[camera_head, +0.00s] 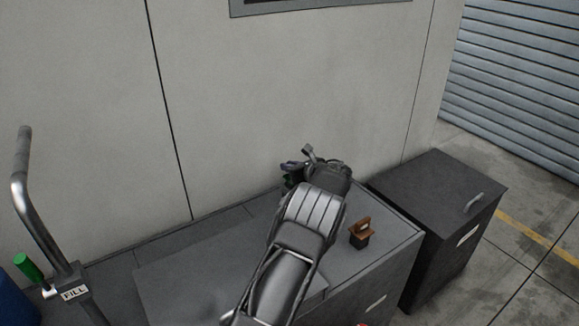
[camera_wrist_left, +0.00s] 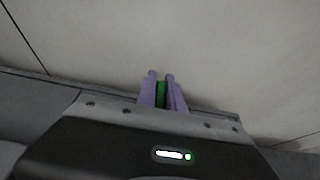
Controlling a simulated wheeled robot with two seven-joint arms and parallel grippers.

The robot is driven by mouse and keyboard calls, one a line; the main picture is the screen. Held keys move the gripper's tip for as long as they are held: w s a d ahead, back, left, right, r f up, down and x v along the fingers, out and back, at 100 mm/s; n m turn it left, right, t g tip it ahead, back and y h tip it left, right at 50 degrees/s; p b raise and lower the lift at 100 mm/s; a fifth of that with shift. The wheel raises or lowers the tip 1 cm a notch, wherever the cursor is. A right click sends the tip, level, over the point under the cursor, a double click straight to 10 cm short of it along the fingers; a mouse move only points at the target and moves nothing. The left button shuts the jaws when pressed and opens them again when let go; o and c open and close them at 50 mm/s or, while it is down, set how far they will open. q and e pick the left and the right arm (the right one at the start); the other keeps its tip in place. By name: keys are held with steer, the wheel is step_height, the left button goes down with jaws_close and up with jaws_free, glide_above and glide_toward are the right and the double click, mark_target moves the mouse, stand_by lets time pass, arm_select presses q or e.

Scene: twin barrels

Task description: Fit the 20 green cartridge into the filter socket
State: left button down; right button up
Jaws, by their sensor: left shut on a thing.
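My left gripper (camera_head: 290,167) is at the far side of the grey cabinet top, near the wall, mostly hidden behind my own arm. In the left wrist view its purple fingers (camera_wrist_left: 162,92) are shut on a narrow green thing, which looks like the green cartridge (camera_wrist_left: 160,93). Only a thin strip of the cartridge shows between the fingers, and its number cannot be read. I cannot pick out the filter socket for sure; my arm covers part of the cabinet top. My right gripper is not in view.
A small brown block (camera_head: 359,238) stands on the cabinet top (camera_head: 385,250), right of my arm. A lower dark cabinet (camera_head: 440,200) stands to the right. At left are a bent metal pipe (camera_head: 40,220), a FILL label (camera_head: 75,293) and a green cylinder (camera_head: 28,267). The wall (camera_head: 290,90) is close behind.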

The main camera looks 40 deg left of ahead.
arm_select(q)
steer(key=shift+f+b, duration=0.85)
steer(key=shift+f, duration=0.45)
steer(key=c, duration=1.4)
jaws_free()
steer(key=shift+o, duration=0.2)
steer(key=shift+d, duration=0.1)
steer(key=v, duration=0.7)
steer(key=shift+s+d+r+b, duration=0.15)
steer(key=shift+s+d+b, duration=0.05)
steer(key=shift+d+b, duration=0.1)
